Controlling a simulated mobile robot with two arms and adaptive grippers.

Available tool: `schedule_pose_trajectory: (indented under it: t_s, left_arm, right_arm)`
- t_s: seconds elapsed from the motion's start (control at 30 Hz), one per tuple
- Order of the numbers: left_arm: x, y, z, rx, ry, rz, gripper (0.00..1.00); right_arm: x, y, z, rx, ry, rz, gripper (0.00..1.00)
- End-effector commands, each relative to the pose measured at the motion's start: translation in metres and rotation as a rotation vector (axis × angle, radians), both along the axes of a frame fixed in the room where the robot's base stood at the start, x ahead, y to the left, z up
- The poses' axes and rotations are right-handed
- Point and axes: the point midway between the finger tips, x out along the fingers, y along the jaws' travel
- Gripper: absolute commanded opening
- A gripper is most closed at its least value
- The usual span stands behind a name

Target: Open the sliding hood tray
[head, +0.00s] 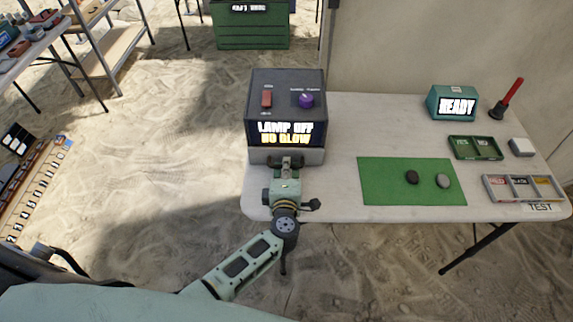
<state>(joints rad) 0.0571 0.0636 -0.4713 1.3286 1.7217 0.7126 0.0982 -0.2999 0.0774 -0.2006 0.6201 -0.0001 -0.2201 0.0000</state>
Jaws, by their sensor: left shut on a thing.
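The hood (287,92) is a dark box at the left end of the table, with a red switch, a purple knob and a screen reading "LAMP OFF NO GLOW". The light grey tray front (313,157) shows along its bottom and looks flush with the box. My left gripper (287,164) is at the middle of this front, shut on what looks like the tray's handle. The fingertips and handle are small and partly hidden by the gripper. My right gripper is out of view.
A green mat (385,185) with a dark stone (412,177) and a grey stone (443,181) lies right of the hood. Further right are a green two-part tray (475,157), a teal "READY" box (434,103) and a three-part sorting tray (497,197).

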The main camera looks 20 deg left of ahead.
Motion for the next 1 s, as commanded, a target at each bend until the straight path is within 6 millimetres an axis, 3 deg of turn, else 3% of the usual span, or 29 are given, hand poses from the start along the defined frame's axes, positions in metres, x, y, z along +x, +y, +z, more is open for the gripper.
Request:
schedule_pose_trajectory:
  t_s: [0.3, 0.5, 0.9, 0.93, 1.0]
  left_arm:
    - [-0.083, -0.024, -0.003, -0.005, 0.013, -0.001, 0.0]
    - [-0.122, -0.035, -0.002, -0.003, 0.009, -0.001, 0.0]
    - [-0.131, -0.038, -0.002, -0.002, 0.005, -0.001, 0.0]
    - [-0.131, -0.038, -0.002, -0.002, 0.005, -0.001, 0.09]
    - [-0.13, -0.038, -0.002, -0.001, 0.005, 0.0, 0.15]
  right_arm:
    - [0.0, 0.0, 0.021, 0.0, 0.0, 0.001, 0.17]
    - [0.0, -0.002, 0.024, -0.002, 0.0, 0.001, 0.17]
    - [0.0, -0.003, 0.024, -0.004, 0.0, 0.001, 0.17]
    - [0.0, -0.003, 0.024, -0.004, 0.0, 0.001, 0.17]
    - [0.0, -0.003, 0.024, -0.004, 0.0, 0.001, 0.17]
